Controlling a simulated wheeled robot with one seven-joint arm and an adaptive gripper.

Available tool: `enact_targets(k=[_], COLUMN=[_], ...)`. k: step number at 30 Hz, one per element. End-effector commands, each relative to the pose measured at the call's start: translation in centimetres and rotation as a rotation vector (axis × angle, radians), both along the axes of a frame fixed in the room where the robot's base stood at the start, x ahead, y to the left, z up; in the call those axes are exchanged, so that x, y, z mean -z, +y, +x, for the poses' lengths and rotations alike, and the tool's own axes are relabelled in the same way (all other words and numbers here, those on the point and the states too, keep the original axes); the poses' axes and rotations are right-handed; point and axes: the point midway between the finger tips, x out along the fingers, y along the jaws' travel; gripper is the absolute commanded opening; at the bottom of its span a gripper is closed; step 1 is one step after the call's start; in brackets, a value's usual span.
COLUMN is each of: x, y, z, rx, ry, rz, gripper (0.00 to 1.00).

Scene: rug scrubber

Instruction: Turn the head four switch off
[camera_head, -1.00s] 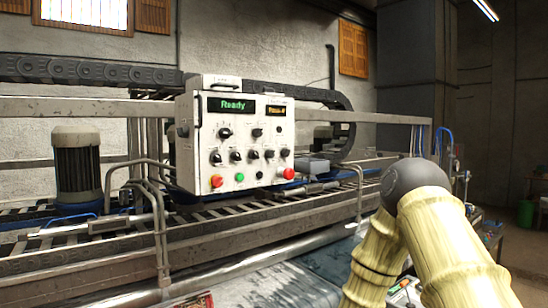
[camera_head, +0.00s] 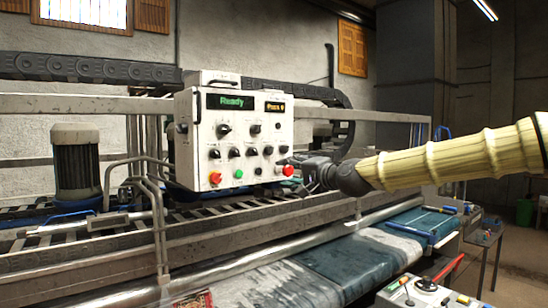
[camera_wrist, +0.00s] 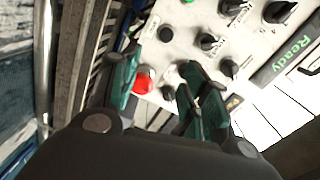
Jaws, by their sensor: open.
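The white control panel (camera_head: 243,112) faces me, with a row of black rotary switches (camera_head: 251,152) across its lower half. Their labels are too small to read, so I cannot tell which is head four. The panel's switches (camera_wrist: 208,41) also show in the wrist view. My gripper (camera_head: 287,162) is open at the panel's lower right, near the red button and the rightmost switches. In the wrist view my gripper (camera_wrist: 163,70) has its green fingers pointing at the panel, with the red button (camera_wrist: 143,83) between them. I cannot tell whether they touch the panel.
A green display (camera_head: 230,102) reads "Ready", with a smaller orange display (camera_head: 274,107) beside it. Red and green push buttons (camera_head: 238,174) line the panel's bottom edge. Metal rails and bent pipes (camera_head: 158,220) stand in front. A second control box (camera_head: 425,292) sits at lower right.

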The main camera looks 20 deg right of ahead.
Motion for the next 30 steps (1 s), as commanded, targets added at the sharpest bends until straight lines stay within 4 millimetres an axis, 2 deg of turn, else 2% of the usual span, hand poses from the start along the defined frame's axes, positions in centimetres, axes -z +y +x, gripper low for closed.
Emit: enact_targets(k=[1, 3, 7, 14, 30], x=[-1.9, -3.7, -5.4, -5.5, -5.5], y=[-0.6, -1.1, -1.6, -1.1, 0.9], z=[-0.3, -0.7, -1.0, 0.3, 5.8], rx=[0.002, 0.003, 0.004, 0.004, 0.004], ry=[-0.02, -0.039, -0.055, -0.054, -0.054], rz=[0.02, 0.041, 0.059, 0.06, 0.06], gripper=[0.46, 0.46, 0.46, 0.46, 0.46])
